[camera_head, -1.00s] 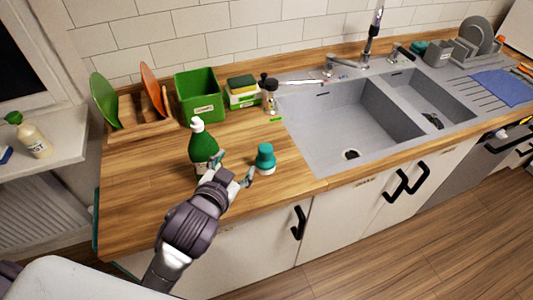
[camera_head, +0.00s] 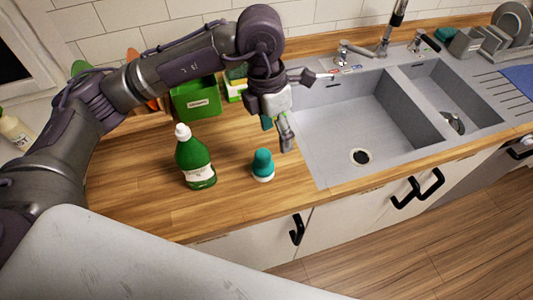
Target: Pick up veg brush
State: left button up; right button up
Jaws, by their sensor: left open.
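The veg brush (camera_head: 262,166), with a teal knob top and a pale base, stands upright on the wooden counter, left of the sink. My left gripper (camera_head: 279,132) hangs over the counter beside the sink's left edge, beyond the brush and slightly right of it. It is open, points down and appears apart from the brush. My left arm reaches in from the left, across the back of the counter. My right gripper is not in view.
A green soap bottle (camera_head: 195,160) stands left of the brush. A green box (camera_head: 197,100) is at the back, partly behind my arm. The grey sink (camera_head: 365,118) lies to the right. The counter in front of the brush is clear.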

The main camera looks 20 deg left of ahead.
aim_at(264, 152)
pick_arm(q)
jog(key=shift+n+y, duration=0.3)
jog(key=shift+y, duration=0.6)
jog(key=a+f, duration=0.1)
jog(key=f, duration=0.1)
jog(key=w+a+f+p, duration=0.1)
jog(key=f, duration=0.1)
jog(key=a+f+p, duration=0.1)
jog(key=f, duration=0.1)
jog(key=shift+w+a+f, duration=0.2)
jog(key=shift+a+f, duration=0.1)
jog(key=shift+f, duration=0.4)
jog(key=f+p, duration=0.2)
jog(key=f, duration=0.1)
jog(key=f+p, duration=0.1)
jog(key=shift+d+f, duration=0.25)
jog(key=shift+f, duration=0.45)
jog(key=c, duration=1.3)
jog(key=shift+o, duration=0.2)
jog(key=shift+r, duration=0.1)
